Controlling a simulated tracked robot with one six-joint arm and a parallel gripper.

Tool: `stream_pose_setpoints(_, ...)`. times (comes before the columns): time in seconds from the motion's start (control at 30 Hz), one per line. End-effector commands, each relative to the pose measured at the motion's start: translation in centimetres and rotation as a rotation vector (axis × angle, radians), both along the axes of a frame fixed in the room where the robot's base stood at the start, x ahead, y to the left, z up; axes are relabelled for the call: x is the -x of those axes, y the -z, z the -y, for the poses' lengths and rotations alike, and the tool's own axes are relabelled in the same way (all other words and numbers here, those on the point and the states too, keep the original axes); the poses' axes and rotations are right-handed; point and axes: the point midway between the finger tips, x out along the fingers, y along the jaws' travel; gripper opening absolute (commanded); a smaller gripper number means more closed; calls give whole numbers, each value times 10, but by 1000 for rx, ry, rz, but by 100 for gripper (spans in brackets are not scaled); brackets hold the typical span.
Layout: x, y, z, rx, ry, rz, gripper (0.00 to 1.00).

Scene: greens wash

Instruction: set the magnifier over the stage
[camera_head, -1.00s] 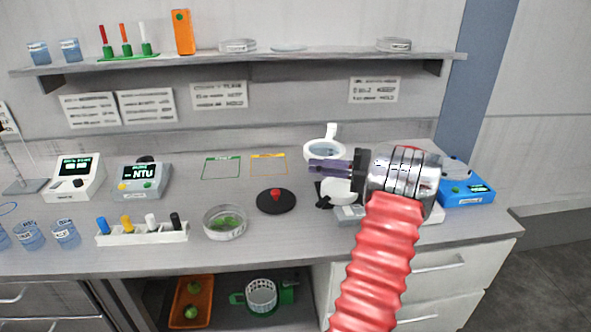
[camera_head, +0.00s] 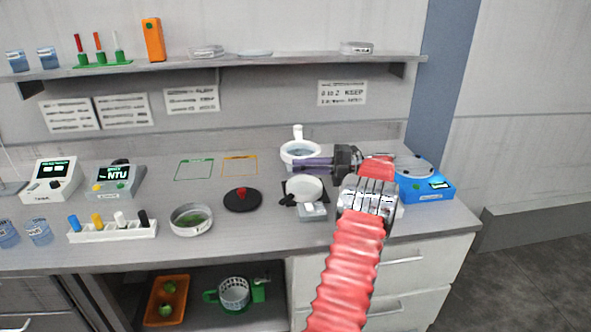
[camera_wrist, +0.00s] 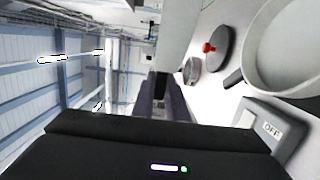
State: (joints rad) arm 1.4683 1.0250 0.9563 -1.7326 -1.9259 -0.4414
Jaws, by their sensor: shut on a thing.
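The magnifier (camera_head: 300,146), a white ring with a blue-grey lens and a short upright white piece at its back, is toward the rear of the bench. The stage (camera_head: 305,188), a pale round plate with a dark knob at its left, sits in front of it; it also shows in the wrist view (camera_wrist: 292,55). My gripper (camera_head: 299,164) reaches in from the right, its purple fingers shut at the magnifier's front edge. In the wrist view the fingers (camera_wrist: 159,82) are close together; the magnifier cannot be made out there. The lens appears behind the stage, not over it.
A grey switch box marked OFF (camera_wrist: 271,128) adjoins the stage. A black disc with a red knob (camera_head: 242,201) and a glass dish with greens (camera_head: 191,219) lie left. A blue device (camera_head: 428,187) stands right. A shelf (camera_head: 230,66) runs above.

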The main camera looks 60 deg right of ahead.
Motion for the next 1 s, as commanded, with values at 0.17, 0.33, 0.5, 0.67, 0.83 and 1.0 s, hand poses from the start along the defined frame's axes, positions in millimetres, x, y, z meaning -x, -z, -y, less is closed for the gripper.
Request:
stream_pose_setpoints(0.17, -4, 7, -1, -8, -9, -9, 0)
stream_pose_setpoints(0.33, -7, 7, -2, -8, -15, -9, 0)
stream_pose_setpoints(0.5, -8, 7, -3, -8, -17, -9, 13)
stream_pose_setpoints(0.67, -7, 5, -3, -7, -16, -6, 24)
stream_pose_setpoints(0.83, -7, 3, -2, -5, -16, -4, 31)
stream_pose_setpoints(1.0, -7, 2, -2, -3, -16, -3, 31)
